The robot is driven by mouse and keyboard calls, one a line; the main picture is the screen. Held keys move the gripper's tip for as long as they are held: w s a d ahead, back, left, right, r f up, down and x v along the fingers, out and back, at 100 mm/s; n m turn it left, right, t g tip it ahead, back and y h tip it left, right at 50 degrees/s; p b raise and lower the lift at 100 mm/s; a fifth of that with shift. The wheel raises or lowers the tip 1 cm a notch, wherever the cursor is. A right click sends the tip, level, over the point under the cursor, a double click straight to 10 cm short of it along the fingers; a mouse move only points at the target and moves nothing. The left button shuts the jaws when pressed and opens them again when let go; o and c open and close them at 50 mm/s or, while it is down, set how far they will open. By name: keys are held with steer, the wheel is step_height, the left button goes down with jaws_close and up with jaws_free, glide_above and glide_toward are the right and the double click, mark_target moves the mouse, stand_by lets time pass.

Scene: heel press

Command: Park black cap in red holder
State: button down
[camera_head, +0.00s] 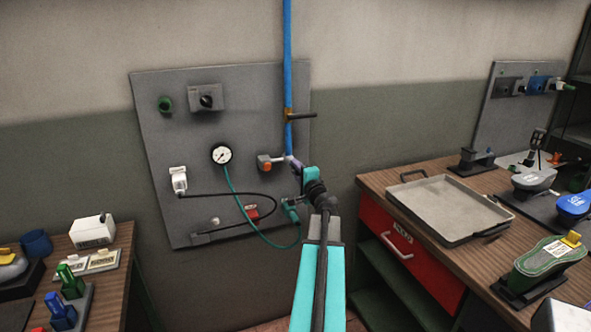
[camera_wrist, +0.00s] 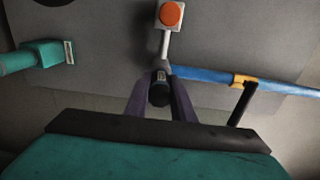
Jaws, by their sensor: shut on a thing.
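My gripper (camera_head: 298,166) is up at the wall panel, by the lower end of the blue pipe. In the wrist view its two dark purple fingers (camera_wrist: 161,98) are shut on the black cap (camera_wrist: 159,94). The cap sits right at the grey fitting where the blue pipe (camera_wrist: 215,75) ends; I cannot tell whether it touches the fitting. The cap is not distinguishable in the head view. A small red holder (camera_head: 252,212) is on the panel, lower left of my gripper. It does not show in the wrist view.
An orange button (camera_head: 264,162) is left of the pipe end. A teal connector (camera_head: 290,211) with a teal hose hangs below my gripper. A black cable crosses the panel (camera_head: 170,110) near the red holder. A valve handle (camera_head: 301,115) sits higher on the pipe. Benches stand either side.

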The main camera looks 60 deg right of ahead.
steer(key=shift+s+a, duration=0.2)
steer(key=shift+s, duration=0.1)
steer(key=shift+b+v, duration=1.4)
steer(key=shift+v, duration=1.4)
steer(key=shift+f, duration=0.1)
steer(key=w+a+f+b, duration=0.2)
steer(key=a+f+b, duration=0.1)
steer(key=f+b, duration=0.3)
steer(key=w+a+f+b, duration=0.3)
steer(key=f+b, duration=0.3)
steer(key=b, duration=0.2)
steer(key=shift+a+b, duration=0.25)
steer(key=shift+b, duration=0.1)
stand_by(1.4)
steer(key=shift+w+a+f+b, duration=0.25)
steer(key=shift+f+b, duration=0.3)
steer(key=shift+b, duration=1.65)
steer(key=shift+w+a+f+b, duration=0.1)
steer(key=shift+a+f+b, duration=0.4)
steer(key=shift+b, duration=1.65)
